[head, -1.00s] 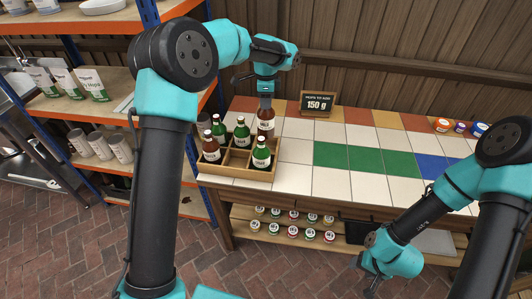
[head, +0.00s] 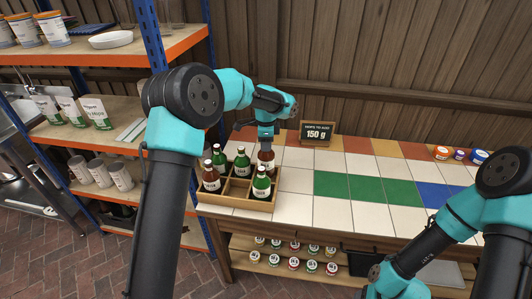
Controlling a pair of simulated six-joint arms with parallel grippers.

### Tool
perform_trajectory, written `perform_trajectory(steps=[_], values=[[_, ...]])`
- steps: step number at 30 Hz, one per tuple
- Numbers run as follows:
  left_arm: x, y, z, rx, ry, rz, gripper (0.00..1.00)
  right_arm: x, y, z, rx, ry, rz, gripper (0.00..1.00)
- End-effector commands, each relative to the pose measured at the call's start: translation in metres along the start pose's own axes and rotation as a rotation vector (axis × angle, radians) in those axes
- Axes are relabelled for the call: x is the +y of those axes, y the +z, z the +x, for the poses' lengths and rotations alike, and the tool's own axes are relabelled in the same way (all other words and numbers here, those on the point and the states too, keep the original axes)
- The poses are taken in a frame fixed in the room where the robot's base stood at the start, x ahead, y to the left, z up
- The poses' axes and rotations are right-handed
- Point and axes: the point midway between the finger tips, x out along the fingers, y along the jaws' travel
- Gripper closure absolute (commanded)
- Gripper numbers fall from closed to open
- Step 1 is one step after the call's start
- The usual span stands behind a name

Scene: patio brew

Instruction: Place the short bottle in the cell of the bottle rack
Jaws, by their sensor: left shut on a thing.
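My left gripper (head: 266,146) points down and is shut on a brown bottle with a pale label (head: 266,157), the short bottle. The bottle is upright at the back right cell of the wooden bottle rack (head: 232,203). Its lower part is hidden behind the rack and a green bottle (head: 262,184), so I cannot tell whether it touches the cell floor. My right arm hangs at the lower right, and its fingers are below the picture edge.
The rack also holds a brown bottle (head: 211,180), more green bottles (head: 242,161) and one partly hidden bottle. A black sign (head: 317,133) stands behind to the right. Coloured tubs (head: 459,154) stand far right. The tiled table (head: 330,211) between is clear. Shelves flank the left.

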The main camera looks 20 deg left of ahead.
Motion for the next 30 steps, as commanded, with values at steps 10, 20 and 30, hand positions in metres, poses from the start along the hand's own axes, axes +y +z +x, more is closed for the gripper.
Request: perform_trajectory(steps=[10,20,30], values=[[0.0,0.001,0.042,-0.001,0.0,0.0,1.0,0.0,0.0,0.0,0.0,0.0,0.0,0.42],[0.0,0.0,0.044,0.0,0.0,0.0,1.0,0.0,0.0,0.0,0.0,0.0,0.0,0.42],[0.0,0.0,0.048,-0.001,0.001,0.0,0.46,0.0,0.0,0.0,0.0,0.0,0.0,0.42]])
